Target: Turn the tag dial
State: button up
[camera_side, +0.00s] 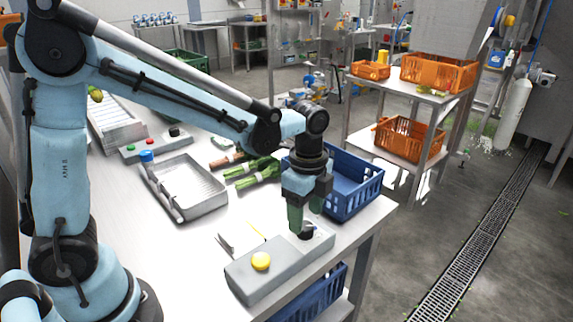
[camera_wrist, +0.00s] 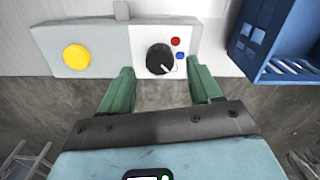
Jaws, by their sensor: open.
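The tag dial (camera_wrist: 160,60) is a round black knob with a white pointer mark, on a white plate of a grey box (camera_side: 248,277). In the wrist view its mark points to the lower right, and a red dot (camera_wrist: 175,41) and a blue dot (camera_wrist: 180,56) lie to its right. My gripper (camera_wrist: 162,85) is open, its two green fingers apart, with nothing between the tips in the wrist view. In the side view the gripper (camera_side: 305,222) points down right at the dial (camera_side: 307,231), which its fingers partly hide. I cannot tell whether they touch it.
A yellow button (camera_side: 261,261) sits on the same box. A blue crate (camera_side: 352,205) stands close behind the gripper. Bunched greens (camera_side: 252,173), a metal tray (camera_side: 188,192) and a button panel (camera_side: 155,146) lie further back. The table edge is close to the box.

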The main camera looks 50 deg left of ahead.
aim_at(305, 230)
jog(key=shift+f, duration=1.25)
jog(key=c, duration=1)
jog(key=shift+c, duration=0.2)
